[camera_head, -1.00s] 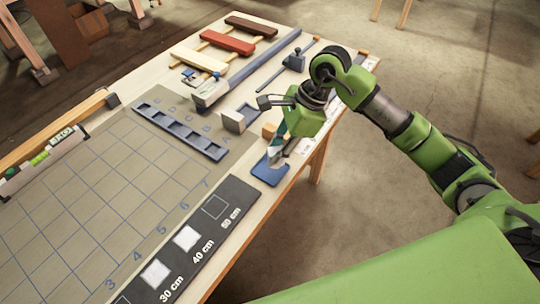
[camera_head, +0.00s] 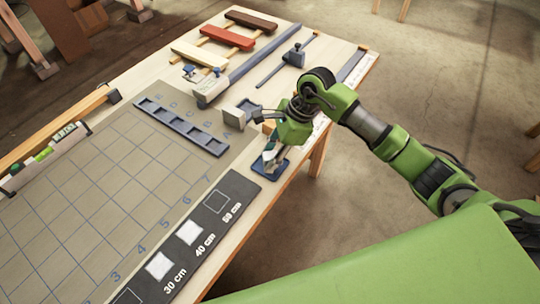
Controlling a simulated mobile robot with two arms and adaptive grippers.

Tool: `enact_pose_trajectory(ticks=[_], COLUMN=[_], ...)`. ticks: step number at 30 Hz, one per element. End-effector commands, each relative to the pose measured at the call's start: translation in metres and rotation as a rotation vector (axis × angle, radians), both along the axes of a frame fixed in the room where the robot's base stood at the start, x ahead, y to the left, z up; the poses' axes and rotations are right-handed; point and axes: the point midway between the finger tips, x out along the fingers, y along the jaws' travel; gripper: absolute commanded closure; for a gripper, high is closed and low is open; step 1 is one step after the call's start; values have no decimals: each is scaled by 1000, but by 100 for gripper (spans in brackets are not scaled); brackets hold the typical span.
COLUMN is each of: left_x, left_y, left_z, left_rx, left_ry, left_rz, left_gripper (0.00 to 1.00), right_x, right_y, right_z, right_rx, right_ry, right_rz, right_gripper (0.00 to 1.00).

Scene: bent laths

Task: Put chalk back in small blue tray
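The small blue tray (camera_head: 281,170) lies at the table's right edge, beside the black strip's far end. My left gripper is not in view.
A black strip (camera_head: 190,256) with white squares and cm labels runs along the near edge. A long blue slotted rack (camera_head: 182,128) lies on the gridded mat (camera_head: 110,175). Clamps and red, cream and brown bars lie farther back.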

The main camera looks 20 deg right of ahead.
Motion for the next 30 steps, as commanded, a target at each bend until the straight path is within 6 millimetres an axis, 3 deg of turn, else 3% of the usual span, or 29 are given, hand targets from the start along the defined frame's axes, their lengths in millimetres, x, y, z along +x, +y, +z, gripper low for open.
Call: enact_pose_trajectory(ticks=[14,30], left_x=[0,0], left_y=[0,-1], left_z=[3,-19], left_rx=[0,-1], left_ry=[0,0], left_rz=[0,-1], left_gripper=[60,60], right_x=[1,-4], right_y=[-1,-41], right_z=[7,100], right_rx=[1,0], right_ry=[-2,-3], right_rz=[-1,-1], right_gripper=[62,62])
